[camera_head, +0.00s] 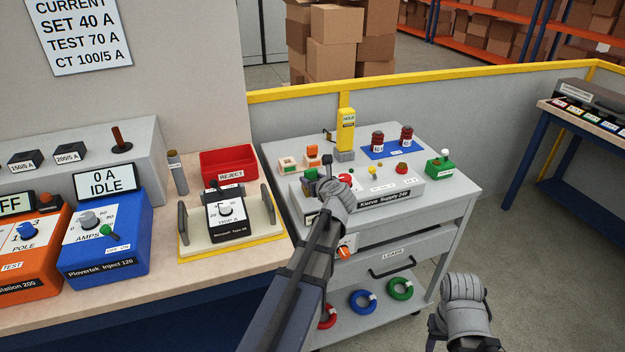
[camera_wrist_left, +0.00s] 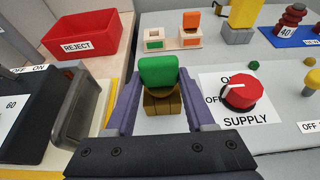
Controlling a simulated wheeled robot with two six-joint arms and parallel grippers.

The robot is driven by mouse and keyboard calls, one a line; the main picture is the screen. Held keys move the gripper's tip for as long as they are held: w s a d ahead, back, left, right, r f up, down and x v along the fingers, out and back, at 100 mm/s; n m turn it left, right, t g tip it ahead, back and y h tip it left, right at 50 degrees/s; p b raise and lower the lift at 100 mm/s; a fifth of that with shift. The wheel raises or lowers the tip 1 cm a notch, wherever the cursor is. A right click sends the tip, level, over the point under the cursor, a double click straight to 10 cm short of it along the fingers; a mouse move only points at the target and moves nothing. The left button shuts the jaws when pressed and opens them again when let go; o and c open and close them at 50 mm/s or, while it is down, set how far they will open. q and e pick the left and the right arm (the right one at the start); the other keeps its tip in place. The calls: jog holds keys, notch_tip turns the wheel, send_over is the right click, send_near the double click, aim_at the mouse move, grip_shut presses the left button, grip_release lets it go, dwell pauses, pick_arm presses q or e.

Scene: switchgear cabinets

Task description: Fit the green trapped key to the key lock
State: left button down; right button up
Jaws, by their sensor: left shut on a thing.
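My left gripper (camera_head: 314,185) is over the left end of the grey supply panel on the cart. In the left wrist view its fingers (camera_wrist_left: 157,90) are shut on the green trapped key (camera_wrist_left: 158,71), whose green head stands upright. A brass-coloured block (camera_wrist_left: 162,104) shows just below the head; I cannot tell whether it belongs to the key or to the key lock. The key's green head also shows small in the head view (camera_head: 311,174). My right gripper (camera_head: 440,325) is low at the right, beside the cart and partly cut off; its fingertips are unclear.
A red rotary switch (camera_wrist_left: 243,90) stands close right of the left gripper. A block with green and orange inserts (camera_wrist_left: 173,40) lies behind it. A red reject bin (camera_head: 228,163) and a black tester (camera_head: 226,212) stand left on the bench. A green box (camera_head: 440,166) stands on the cart's right.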

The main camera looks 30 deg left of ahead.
pick_arm(q)
jog(key=shift+f, duration=0.3)
jog(key=shift+c, duration=0.9)
grip_release()
jog(key=shift+r, duration=0.1)
jog(key=p+v, duration=0.2)
jog(key=v, duration=0.5)
jog(key=shift+r+p, duration=0.15)
jog(key=shift+p, duration=0.2)
jog(key=shift+s+d, duration=0.25)
jog(key=shift+s, duration=0.05)
